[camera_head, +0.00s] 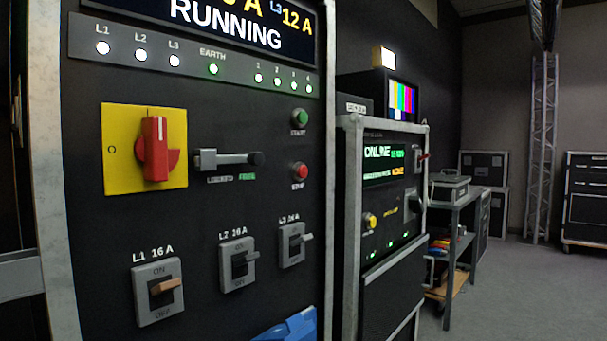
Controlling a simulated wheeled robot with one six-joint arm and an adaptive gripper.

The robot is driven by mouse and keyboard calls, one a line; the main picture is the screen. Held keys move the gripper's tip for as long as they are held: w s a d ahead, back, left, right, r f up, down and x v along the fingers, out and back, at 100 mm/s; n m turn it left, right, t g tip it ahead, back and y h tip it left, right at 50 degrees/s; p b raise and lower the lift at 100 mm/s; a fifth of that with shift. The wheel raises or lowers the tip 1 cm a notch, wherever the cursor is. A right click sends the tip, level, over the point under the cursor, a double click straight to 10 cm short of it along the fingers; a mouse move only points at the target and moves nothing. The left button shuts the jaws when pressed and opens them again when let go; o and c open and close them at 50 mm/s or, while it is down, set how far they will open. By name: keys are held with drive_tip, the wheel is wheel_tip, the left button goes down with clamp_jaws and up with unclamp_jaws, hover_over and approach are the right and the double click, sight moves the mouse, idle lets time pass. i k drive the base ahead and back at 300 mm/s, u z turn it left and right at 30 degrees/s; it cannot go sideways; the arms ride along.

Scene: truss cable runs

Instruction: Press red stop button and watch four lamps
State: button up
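The red stop button (300,171) sits on the black panel, below the green start button (300,117). Its label reads STOP, slightly blurred. The display (225,30) above reads RUNNING. My gripper is not in view, and nothing touches the stop button.
A red rotary switch (154,149) on a yellow plate, a grey lever (228,159) and breaker switches (157,291) stick out from the panel. A second rack (392,240) and a side table (459,196) stand to the right. Floor at the far right (520,290) is clear.

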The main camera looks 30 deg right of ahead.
sight(302, 172)
drive_tip(key=z, duration=0.05)
drive_tip(key=k, duration=0.95)
drive_tip(key=z, duration=0.65)
